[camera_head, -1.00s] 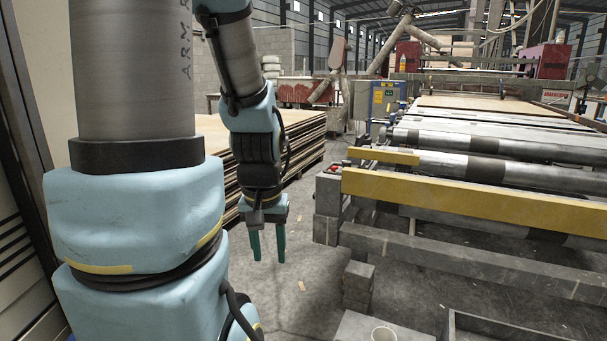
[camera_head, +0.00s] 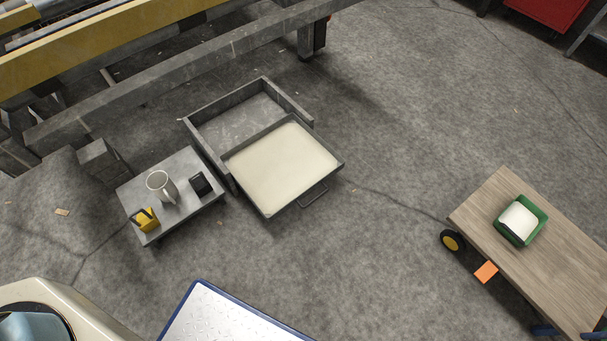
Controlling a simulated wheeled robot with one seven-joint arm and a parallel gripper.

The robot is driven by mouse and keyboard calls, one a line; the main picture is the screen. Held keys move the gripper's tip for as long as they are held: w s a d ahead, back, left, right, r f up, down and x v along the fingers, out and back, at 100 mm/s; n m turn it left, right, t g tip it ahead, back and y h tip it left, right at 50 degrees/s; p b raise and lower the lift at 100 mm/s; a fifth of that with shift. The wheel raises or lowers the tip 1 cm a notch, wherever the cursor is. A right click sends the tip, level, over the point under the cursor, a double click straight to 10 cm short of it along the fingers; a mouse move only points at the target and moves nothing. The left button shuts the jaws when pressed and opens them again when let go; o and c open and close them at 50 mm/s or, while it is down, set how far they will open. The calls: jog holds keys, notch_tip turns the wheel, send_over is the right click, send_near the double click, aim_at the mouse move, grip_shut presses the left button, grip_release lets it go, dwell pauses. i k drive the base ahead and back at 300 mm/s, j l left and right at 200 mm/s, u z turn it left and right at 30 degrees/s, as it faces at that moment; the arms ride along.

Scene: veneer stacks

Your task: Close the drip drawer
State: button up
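The drip drawer (camera_head: 283,168) is a shallow grey tray filled with a cream-coloured material. It sticks out of a low grey frame (camera_head: 216,112) on the floor, so it stands partly open. The bare grey floor of the frame shows behind it. A dark bar handle (camera_head: 313,196) is on the drawer's front side, facing the lower right. My gripper is not in view now.
A wooden-topped cart (camera_head: 557,262) with a green tub (camera_head: 520,220) stands at right. Floor between is clear.

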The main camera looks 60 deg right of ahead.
aim_at(279, 166)
jog(key=z, duration=1.4)
jog(key=k+j+z, duration=0.1)
jog(key=z, duration=0.35)
jog(key=k, duration=0.1)
